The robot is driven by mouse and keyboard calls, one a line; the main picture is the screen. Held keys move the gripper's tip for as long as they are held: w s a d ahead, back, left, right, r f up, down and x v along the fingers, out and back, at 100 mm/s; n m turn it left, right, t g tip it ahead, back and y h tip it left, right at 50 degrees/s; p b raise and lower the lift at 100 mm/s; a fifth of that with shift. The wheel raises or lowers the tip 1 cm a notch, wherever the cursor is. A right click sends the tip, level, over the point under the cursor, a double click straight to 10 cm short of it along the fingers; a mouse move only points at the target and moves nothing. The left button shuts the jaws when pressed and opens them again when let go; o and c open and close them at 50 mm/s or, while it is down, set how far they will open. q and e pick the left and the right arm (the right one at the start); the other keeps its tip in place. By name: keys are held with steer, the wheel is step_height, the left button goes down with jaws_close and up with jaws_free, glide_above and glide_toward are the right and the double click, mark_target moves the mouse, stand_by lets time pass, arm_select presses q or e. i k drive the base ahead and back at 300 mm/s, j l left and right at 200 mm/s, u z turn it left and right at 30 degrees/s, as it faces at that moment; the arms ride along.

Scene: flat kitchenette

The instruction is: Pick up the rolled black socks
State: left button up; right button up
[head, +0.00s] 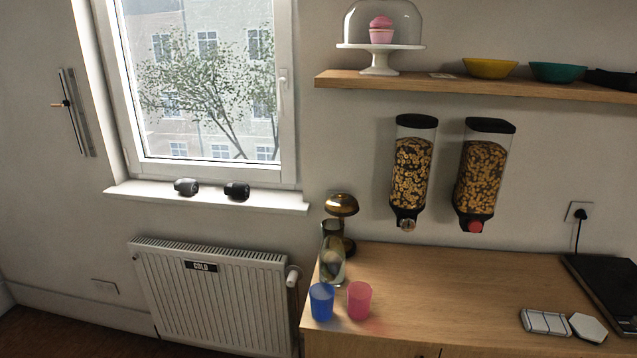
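Two small dark rolled bundles that look like socks sit on the white windowsill under the window. The left one (186,187) is dark grey with a lighter end. The right one (237,190) is black and lies a short gap to its right. Both rest on the sill, apart from each other, with nothing in front of them. Neither of my grippers shows in the head view.
The windowsill (270,201) juts out above a white radiator (212,300). To the right, a wooden counter (450,290) holds a blue cup (321,301), a pink cup (359,300), a glass carafe (332,262) and a lamp (341,206). Two cereal dispensers (412,165) hang above.

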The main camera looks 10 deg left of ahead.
mark_target(238, 191)
steer(key=i+j+z, duration=0.35)
steer(key=j, duration=0.55)
steer(key=j+z, duration=0.4)
steer(key=j, duration=0.45)
steer(key=j+z, duration=0.35)
steer(key=j, duration=0.65)
